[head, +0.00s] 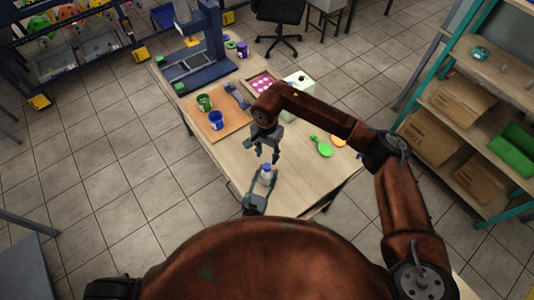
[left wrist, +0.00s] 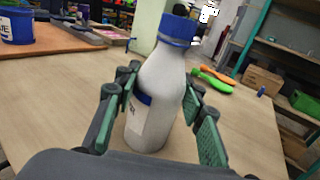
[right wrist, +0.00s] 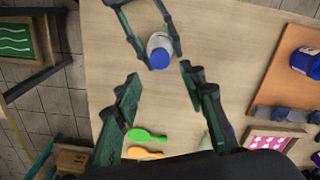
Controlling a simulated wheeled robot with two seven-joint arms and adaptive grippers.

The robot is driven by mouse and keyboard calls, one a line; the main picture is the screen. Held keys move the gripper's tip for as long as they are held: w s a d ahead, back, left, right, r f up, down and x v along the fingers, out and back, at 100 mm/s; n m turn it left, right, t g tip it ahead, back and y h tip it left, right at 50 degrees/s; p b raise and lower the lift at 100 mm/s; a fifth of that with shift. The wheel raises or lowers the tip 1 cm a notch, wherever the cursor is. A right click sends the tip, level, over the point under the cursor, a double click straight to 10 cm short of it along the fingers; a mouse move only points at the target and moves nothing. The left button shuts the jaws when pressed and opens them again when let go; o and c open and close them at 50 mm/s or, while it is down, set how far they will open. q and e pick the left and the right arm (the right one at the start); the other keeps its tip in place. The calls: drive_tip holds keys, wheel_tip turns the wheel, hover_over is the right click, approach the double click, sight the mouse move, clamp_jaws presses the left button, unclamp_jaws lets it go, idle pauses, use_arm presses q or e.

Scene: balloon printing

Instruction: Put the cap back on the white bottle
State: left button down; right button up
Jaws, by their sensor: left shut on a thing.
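The white bottle (left wrist: 160,90) stands upright on the table between the fingers of my left gripper (head: 258,188), which is shut on its body. A blue cap (left wrist: 180,30) sits on top of the bottle's neck. Whether it is screwed tight cannot be told. From above, the cap (right wrist: 159,58) also shows in the right wrist view, with the bottle's white shoulder around it. My right gripper (head: 267,152) is above and beyond the bottle, pointing down. Its fingers are spread apart with nothing between them, clear of the cap.
A wooden board (head: 224,126) holds a green pot (head: 204,102) and a blue pot (head: 216,120). A green paddle-shaped item (head: 321,146) lies on the right side of the table, near an orange one. Wooden shelves are at right.

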sight(267, 166)
wheel_tip(267, 166, down, 8)
drive_tip(key=shift+r, duration=0.15)
idle(0.3)
drive_tip(key=shift+c, duration=0.5)
